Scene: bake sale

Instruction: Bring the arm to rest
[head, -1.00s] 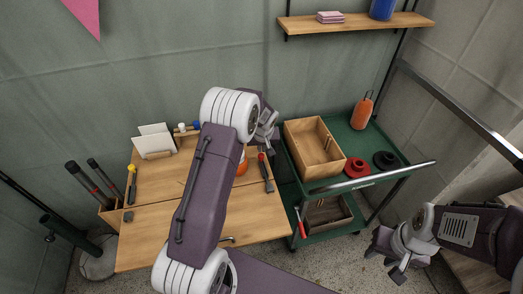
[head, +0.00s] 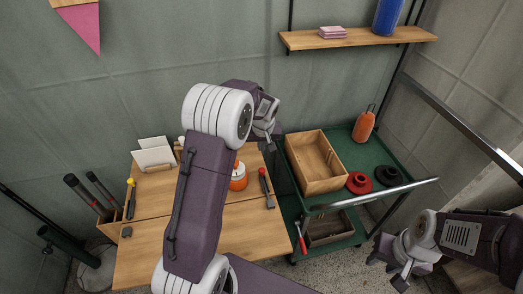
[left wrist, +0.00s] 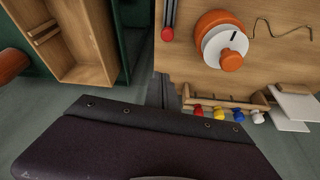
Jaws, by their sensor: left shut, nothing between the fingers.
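My left arm reaches up over the wooden workbench (head: 245,235) in the head view. Its gripper (head: 274,136) is shut and empty, above the gap between the bench's back right corner and the green cart. In the left wrist view the dark fingers (left wrist: 166,95) are together, with nothing between them, beside the bench edge. My right gripper (head: 388,268) is low at the right, its fingers apart and empty, right of the cart.
A wooden box (head: 316,163), red (head: 358,182) and black (head: 387,176) round items and an orange bottle (head: 364,123) are on the green cart (head: 350,148). A shelf (head: 360,37) hangs above.

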